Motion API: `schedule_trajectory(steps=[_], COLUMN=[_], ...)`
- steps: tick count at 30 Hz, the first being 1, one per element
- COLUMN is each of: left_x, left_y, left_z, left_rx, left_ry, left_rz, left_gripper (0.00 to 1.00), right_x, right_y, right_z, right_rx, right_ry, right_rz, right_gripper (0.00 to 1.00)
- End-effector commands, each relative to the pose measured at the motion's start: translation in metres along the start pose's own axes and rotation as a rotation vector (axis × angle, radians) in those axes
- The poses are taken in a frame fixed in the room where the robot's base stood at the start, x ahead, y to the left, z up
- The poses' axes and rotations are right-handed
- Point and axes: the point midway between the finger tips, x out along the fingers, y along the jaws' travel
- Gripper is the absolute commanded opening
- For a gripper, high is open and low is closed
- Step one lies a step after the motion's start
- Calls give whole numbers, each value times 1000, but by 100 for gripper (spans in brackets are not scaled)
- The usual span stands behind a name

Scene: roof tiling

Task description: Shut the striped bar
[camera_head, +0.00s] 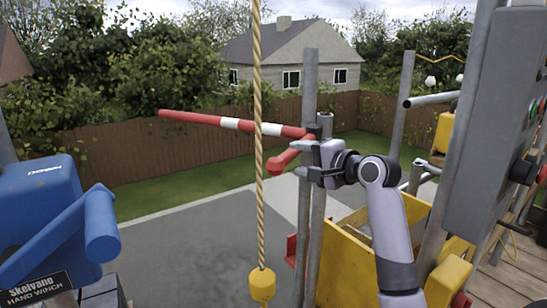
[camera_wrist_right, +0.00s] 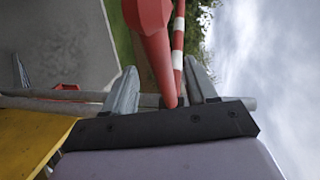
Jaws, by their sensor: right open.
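The striped bar (camera_head: 228,123), red with white bands, reaches out from the grey post (camera_head: 309,95) to the left, over the ground beyond the platform. A short red piece (camera_head: 284,159) sticks out below it near the post. My right gripper (camera_head: 299,158) is at the post, at the root of this red piece. In the right wrist view the red piece (camera_wrist_right: 152,40) runs between the two open fingers (camera_wrist_right: 161,84), with the striped bar (camera_wrist_right: 179,50) just right of it. I cannot tell whether the fingers touch it. My left gripper is not in view.
A rope with a yellow weight (camera_head: 262,284) hangs in front of the bar. A blue hand winch (camera_head: 48,225) stands at the left. A yellow skip (camera_head: 350,265) is below my right arm, and a grey control panel (camera_head: 495,120) at the right.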

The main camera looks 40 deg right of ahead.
Motion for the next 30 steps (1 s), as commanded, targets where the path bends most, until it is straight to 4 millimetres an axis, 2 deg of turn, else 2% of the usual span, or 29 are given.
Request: schedule_trajectory(steps=[4,15,21,29,30], left_x=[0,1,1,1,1], left_y=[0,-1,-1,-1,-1], left_z=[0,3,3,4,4], left_rx=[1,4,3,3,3], left_ry=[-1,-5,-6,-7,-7], left_rz=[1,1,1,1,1], left_gripper=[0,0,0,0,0], right_x=[12,59,69,70,70], right_y=[-1,0,0,0,0], right_z=[0,0,0,0,0], right_rx=[5,3,1,1,1], right_ry=[-2,-2,-1,-1,-1], right_rz=[-2,-1,-1,0,0], right_gripper=[57,57,57,57,50])
